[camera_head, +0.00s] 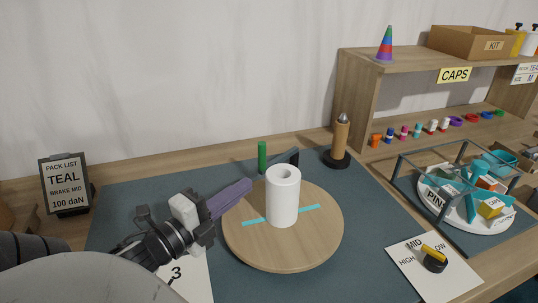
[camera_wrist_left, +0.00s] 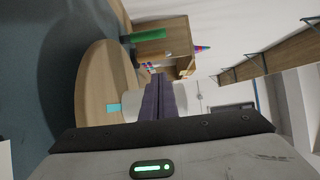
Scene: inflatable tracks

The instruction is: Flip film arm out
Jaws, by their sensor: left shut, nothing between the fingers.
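A white roll (camera_head: 283,197) stands upright on a round wooden turntable (camera_head: 240,245), which has a teal strip across it. Behind the roll stand a green upright post (camera_head: 262,157) and a dark piece (camera_head: 291,157), partly hidden by the roll; I cannot tell whether this is the film arm. My left gripper (camera_head: 247,186) has purple fingers, shut and empty, reaching over the turntable's left edge just left of the roll. In the left wrist view the closed fingers (camera_wrist_left: 159,95) overlap the roll (camera_wrist_left: 130,100); contact cannot be told. The green post shows there too (camera_wrist_left: 147,35). My right gripper is out of view.
A pack-list sign (camera_head: 65,185) stands at left. A brake dial (camera_head: 434,261) sits on a white card at front right. A wooden-handled stand (camera_head: 340,140) is at the back. A shelf with caps (camera_head: 410,132) and a framed tray (camera_head: 443,215) fill the right.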

